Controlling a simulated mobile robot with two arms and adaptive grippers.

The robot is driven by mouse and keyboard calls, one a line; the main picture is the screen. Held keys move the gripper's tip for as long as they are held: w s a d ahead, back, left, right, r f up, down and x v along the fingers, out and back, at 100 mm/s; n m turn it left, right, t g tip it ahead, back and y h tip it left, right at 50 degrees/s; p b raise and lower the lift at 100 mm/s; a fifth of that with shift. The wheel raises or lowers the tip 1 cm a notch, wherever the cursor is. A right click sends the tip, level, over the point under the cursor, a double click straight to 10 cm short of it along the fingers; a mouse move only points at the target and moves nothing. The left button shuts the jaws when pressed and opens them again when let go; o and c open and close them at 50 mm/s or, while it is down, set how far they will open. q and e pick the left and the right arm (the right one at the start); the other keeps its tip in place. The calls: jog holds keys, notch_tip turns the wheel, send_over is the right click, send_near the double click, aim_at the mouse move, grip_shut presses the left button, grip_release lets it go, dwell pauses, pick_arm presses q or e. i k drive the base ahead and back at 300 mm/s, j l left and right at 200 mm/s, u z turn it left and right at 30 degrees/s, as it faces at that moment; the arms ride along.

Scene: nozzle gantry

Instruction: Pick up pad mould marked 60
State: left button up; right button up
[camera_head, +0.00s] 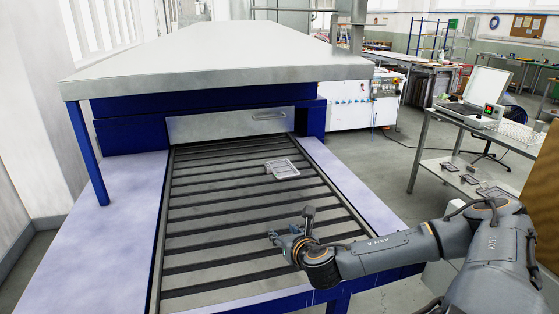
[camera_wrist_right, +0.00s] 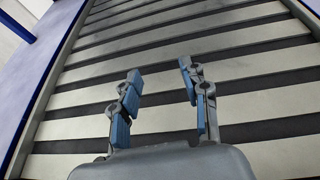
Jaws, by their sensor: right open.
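A light grey rectangular pad mould (camera_head: 282,169) lies on the slatted bed of the blue machine, right of its middle in the head view. Any number marked on it is too small to read. My right gripper (camera_head: 276,236) is above the slats, nearer to me than the mould and apart from it. In the right wrist view my right gripper (camera_wrist_right: 157,80) has its blue-padded fingers spread, with only slats between and beyond them. The mould does not show in that view. My left gripper is not in view.
The slatted bed (camera_head: 205,232) is otherwise clear, with pale side ledges (camera_head: 100,240). A large grey hood (camera_head: 215,60) overhangs its far end. At the right, a metal table (camera_head: 480,128) holds a laptop, with several dark moulds (camera_head: 470,179) on its lower shelf.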

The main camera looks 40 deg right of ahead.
aim_at(282, 169)
jog(key=i+l, duration=0.4)
jog(key=l, duration=0.2)
jog(key=i+l, duration=0.45)
jog(key=l, duration=0.15)
